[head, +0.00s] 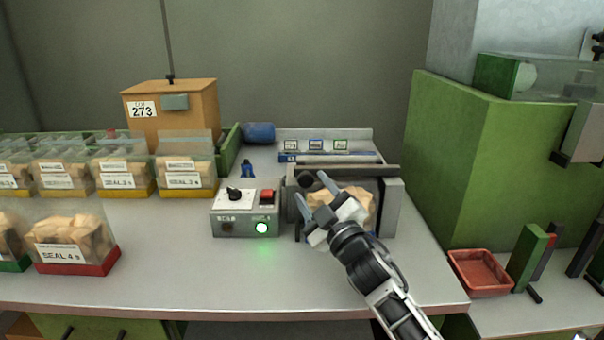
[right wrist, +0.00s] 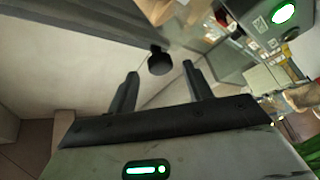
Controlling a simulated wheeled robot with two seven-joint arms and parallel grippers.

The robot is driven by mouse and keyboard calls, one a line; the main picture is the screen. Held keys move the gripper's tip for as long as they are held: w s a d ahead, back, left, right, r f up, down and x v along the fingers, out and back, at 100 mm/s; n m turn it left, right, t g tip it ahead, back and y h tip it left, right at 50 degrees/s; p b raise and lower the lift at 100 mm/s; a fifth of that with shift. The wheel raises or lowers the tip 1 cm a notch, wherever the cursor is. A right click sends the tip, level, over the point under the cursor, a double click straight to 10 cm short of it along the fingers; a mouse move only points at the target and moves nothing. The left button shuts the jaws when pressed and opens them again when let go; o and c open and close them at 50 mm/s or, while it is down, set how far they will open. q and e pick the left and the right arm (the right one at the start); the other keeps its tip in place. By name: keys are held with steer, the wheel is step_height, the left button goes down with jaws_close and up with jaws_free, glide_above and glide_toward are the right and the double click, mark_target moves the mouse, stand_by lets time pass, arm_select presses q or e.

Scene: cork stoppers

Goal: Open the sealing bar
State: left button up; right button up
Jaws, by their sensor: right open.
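The sealer (head: 392,212) is a grey box-like machine on the bench. Its dark sealing bar (head: 355,169) lies across the top, level, above a bag of corks (head: 357,203). A black round knob (head: 306,180) sits at the bar's left front. My right gripper (head: 312,194) is open and empty just in front of the knob. In the right wrist view the knob (right wrist: 160,62) is just beyond and between the two fingertips (right wrist: 158,84), apart from them. My arm hides part of the sealer's front. My left gripper is not in view.
A control box (head: 243,222) with a dial, red switch and lit green lamp stands left of the sealer. A green cabinet (head: 480,170) and a red tray (head: 481,272) are at right. The front bench is clear.

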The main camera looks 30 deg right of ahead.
mark_target(307, 182)
steer(key=x, duration=0.5)
steer(key=shift+w+r, duration=0.1)
steer(key=shift+w, duration=0.2)
jaws_close()
